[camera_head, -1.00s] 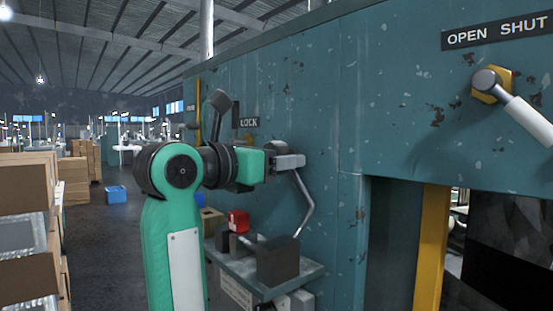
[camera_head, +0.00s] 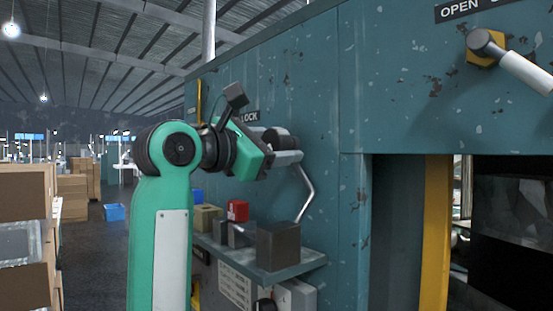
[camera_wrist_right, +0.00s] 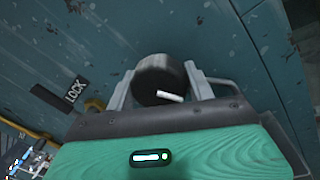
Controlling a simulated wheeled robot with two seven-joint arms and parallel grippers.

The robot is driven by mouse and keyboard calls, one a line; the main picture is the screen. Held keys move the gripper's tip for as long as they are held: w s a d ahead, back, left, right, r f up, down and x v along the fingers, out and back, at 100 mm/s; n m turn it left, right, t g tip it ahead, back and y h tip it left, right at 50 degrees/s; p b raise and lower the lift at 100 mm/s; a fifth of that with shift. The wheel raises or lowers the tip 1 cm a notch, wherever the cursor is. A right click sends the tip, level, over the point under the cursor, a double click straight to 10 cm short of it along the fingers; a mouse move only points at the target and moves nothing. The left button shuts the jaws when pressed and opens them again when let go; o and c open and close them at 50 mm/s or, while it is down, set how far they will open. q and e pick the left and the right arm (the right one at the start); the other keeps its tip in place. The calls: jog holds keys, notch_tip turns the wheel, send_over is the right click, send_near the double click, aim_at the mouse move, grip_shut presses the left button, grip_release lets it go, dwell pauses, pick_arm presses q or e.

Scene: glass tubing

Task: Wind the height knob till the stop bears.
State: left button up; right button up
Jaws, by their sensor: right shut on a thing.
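The knob (camera_wrist_right: 158,80) is a dark round knob with a white mark on its face, set on the teal machine panel. In the right wrist view it sits between the two grey fingers of my right gripper (camera_wrist_right: 162,92), which is shut on it. In the head view the knob (camera_head: 279,140) shows just above my right gripper (camera_head: 288,158), partly hidden by it. The wrist is tilted. No separate stop can be made out. My left gripper is not in view.
A LOCK label (camera_head: 250,117) is beside the knob. A bent metal rod (camera_head: 305,195) hangs below the gripper, above a shelf (camera_head: 275,270) with several blocks. A white-handled lever (camera_head: 515,65) is at upper right. Cardboard boxes (camera_head: 25,215) stand at left.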

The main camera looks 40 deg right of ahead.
jog(key=shift+m+b, duration=0.45)
jog(key=shift+m, duration=0.35)
jog(key=shift+r, duration=0.15)
jog(key=o, duration=0.8)
jog(key=shift+o, duration=0.7)
jog(key=shift+w, duration=0.1)
jog(key=shift+a+f, duration=0.2)
jog(key=shift+a, duration=0.1)
jog(key=s+a+b, duration=0.2)
jog(key=a+b, duration=0.2)
jog(key=a, duration=0.9)
jog(key=shift+f+b, duration=0.3)
jog(key=shift+b, duration=0.05)
